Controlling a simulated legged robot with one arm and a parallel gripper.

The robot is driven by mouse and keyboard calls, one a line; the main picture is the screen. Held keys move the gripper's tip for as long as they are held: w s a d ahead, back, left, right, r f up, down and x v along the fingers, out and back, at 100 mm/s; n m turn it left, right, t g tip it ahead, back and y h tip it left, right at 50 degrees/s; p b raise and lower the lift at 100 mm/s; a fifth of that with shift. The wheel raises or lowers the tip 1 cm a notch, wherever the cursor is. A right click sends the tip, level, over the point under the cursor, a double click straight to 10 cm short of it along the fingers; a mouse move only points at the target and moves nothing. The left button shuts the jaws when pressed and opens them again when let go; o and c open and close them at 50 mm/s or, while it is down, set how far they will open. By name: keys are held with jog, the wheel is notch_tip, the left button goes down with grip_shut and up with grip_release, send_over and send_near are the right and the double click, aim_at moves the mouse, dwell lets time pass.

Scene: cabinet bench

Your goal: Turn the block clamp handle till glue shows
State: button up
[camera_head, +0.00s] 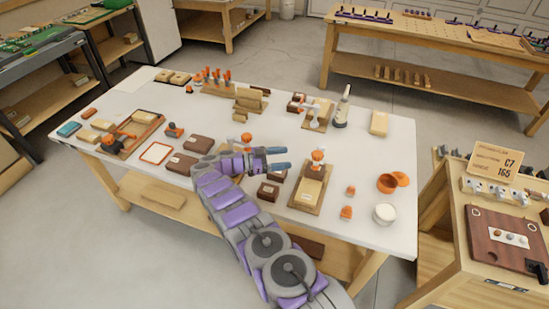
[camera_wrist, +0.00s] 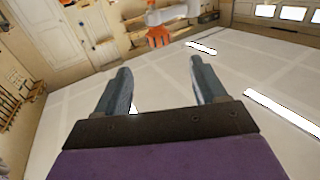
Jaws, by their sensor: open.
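A block clamp (camera_head: 305,194) sits near the front of the white bench, a wooden base with a pale block on it. Its orange handle (camera_head: 318,156) stands on top. My gripper (camera_head: 288,158) is just left of this handle in the head view, fingers pointing right at it, apart and empty. In the wrist view, an orange knob (camera_wrist: 158,38) on a grey metal part shows beyond my open fingertips (camera_wrist: 160,68); it appears to be the same handle. A gap remains between fingers and knob. I cannot make out any glue.
Dark wooden blocks (camera_head: 268,191) lie below my gripper. Another clamp (camera_head: 318,117) and a glue bottle (camera_head: 342,108) stand behind. The bench (camera_head: 370,155) is bare right of the handle.

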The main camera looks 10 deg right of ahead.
jog(key=shift+w+a+b, duration=0.2)
jog(key=shift+a+b, duration=0.1)
jog(key=shift+a, duration=0.9)
dwell(0.8)
